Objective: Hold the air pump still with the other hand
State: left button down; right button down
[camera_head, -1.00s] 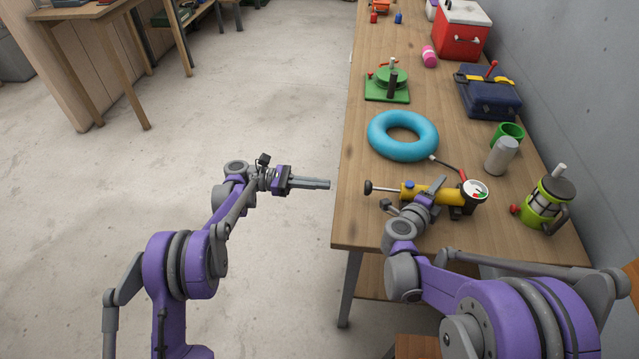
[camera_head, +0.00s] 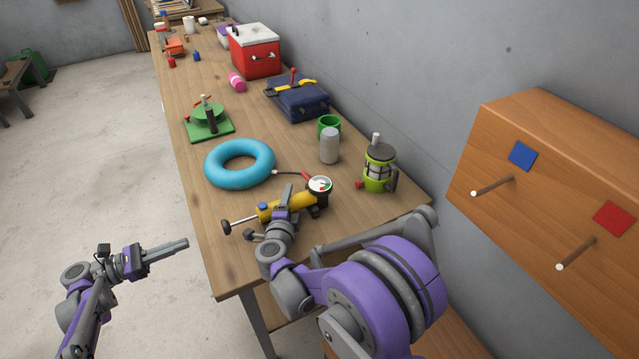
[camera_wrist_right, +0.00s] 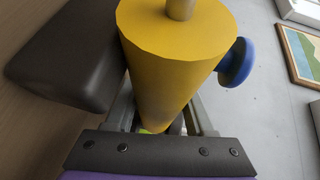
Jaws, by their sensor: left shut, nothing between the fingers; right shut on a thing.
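The air pump lies on the wooden table; its yellow barrel (camera_head: 300,201) has a dark T-handle on a rod at the left, a blue knob and a round gauge (camera_head: 320,184) at the right end. My right gripper (camera_head: 286,198) is shut around the barrel. In the right wrist view the yellow barrel (camera_wrist_right: 178,60) fills the middle, with the blue knob (camera_wrist_right: 237,62) beside it and the finger tips mostly hidden behind it. A hose runs from the gauge end towards the blue swim ring (camera_head: 240,163). My left gripper (camera_head: 184,244) is shut and empty, off the table's left edge.
A green press-like device (camera_head: 208,122), green cup (camera_head: 328,126), grey cylinder (camera_head: 329,146) and green lantern-like jar (camera_head: 379,168) stand around the pump. A navy case (camera_head: 300,100) and red cooler (camera_head: 256,55) are farther back. A wooden peg board (camera_head: 540,190) hangs at the right.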

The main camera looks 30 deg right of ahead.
dwell(0.4)
jog(key=shift+c, duration=0.9)
grip_release()
